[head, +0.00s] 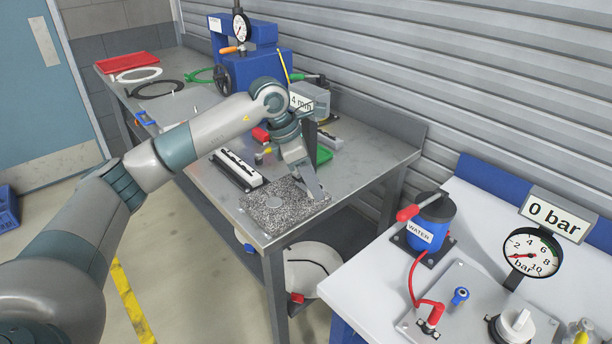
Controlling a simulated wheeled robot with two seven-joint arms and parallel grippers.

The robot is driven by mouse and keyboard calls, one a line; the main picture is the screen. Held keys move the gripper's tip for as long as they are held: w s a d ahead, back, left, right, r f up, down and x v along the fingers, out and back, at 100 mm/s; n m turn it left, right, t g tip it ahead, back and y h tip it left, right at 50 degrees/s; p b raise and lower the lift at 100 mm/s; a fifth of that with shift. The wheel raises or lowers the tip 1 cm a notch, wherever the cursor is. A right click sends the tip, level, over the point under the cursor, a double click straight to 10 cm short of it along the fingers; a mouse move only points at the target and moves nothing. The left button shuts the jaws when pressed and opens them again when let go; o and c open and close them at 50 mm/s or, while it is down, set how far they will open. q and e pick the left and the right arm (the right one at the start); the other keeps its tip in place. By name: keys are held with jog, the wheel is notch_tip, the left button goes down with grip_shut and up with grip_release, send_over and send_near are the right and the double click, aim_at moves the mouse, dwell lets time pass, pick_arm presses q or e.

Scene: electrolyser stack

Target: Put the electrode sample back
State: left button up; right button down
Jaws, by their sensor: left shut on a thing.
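My left gripper (315,190) reaches down over the right part of a speckled granite plate (262,222) on the grey workbench. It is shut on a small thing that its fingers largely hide. I take this to be the electrode sample, but its shape does not show clearly. The fingertips are at or just above the plate; I cannot tell whether they touch. A flat grey round spot (275,201) shows on the plate, left of the gripper. My right gripper is not in view.
A black-and-white slotted rack (238,168) lies behind the plate. A blue press (250,62) stands farther back. A white bench with a water container (431,220) is at right.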

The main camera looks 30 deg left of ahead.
pick_arm(q)
jog(key=s+d+f+m+g+y, duration=0.1)
jog(key=s+d+f+m+g, duration=0.2)
jog(key=s+d+m, duration=0.7)
jog(key=s+d+f+m+g+y+b, duration=0.1)
jog(key=s+d+f+m+g, duration=0.3)
jog(key=s+d+m, duration=0.6)
jog(key=d+m+y, duration=0.1)
jog(key=m, duration=0.4)
jog(key=shift+s+d+y+b, duration=0.25)
jog(key=shift+d+y+b, duration=0.05)
jog(key=shift+d+f, duration=0.1)
